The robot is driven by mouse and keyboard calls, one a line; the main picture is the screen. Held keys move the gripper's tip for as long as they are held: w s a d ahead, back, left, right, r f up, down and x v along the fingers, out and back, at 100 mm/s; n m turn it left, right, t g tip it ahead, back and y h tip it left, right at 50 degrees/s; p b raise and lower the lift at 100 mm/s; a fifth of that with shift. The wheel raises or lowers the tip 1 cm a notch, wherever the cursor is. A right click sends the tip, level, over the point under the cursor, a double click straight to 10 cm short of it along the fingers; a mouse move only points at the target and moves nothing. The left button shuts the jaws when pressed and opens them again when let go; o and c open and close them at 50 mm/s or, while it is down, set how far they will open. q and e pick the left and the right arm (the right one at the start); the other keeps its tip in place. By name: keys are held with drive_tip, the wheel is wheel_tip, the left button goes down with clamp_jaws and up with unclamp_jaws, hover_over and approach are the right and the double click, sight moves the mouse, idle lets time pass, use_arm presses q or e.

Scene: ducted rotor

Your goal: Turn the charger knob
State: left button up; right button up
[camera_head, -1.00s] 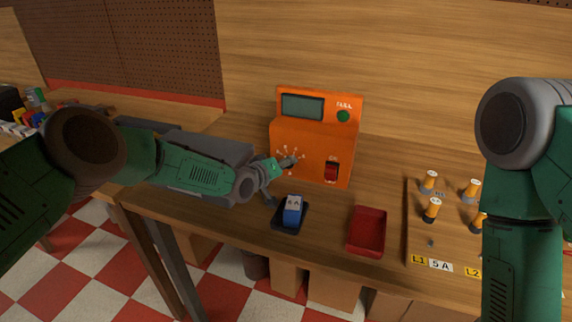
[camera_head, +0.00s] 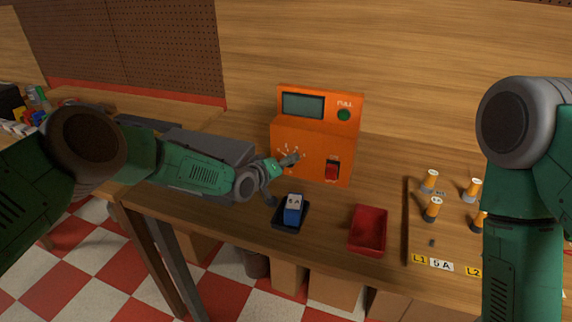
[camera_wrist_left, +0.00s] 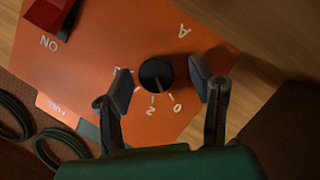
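The orange charger (camera_head: 312,135) stands on the bench at the back. Its black knob (camera_wrist_left: 157,74) shows in the left wrist view, with white marks and numbers, including 0 and 2, around it. That gripper also shows in the left wrist view (camera_wrist_left: 160,78). Its fingers are apart, one on each side of the knob, with a visible gap on both sides. My right arm is at the right edge, and its gripper is out of view.
A red switch (camera_head: 332,170) marked ON is on the charger, near a dark screen (camera_head: 303,106) and a green round light (camera_head: 344,115). A blue battery (camera_head: 293,210) sits in a black holder. A red tray (camera_head: 368,245) and a board with several yellow posts (camera_head: 431,181) lie rightward.

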use_arm(q)
drive_tip(key=shift+s+a+r, duration=0.1)
drive_tip(key=shift+s+a, duration=0.05)
drive_tip(key=shift+s, duration=0.05)
drive_tip(key=v, duration=1.1)
drive_tip(key=shift+s+a, duration=0.15)
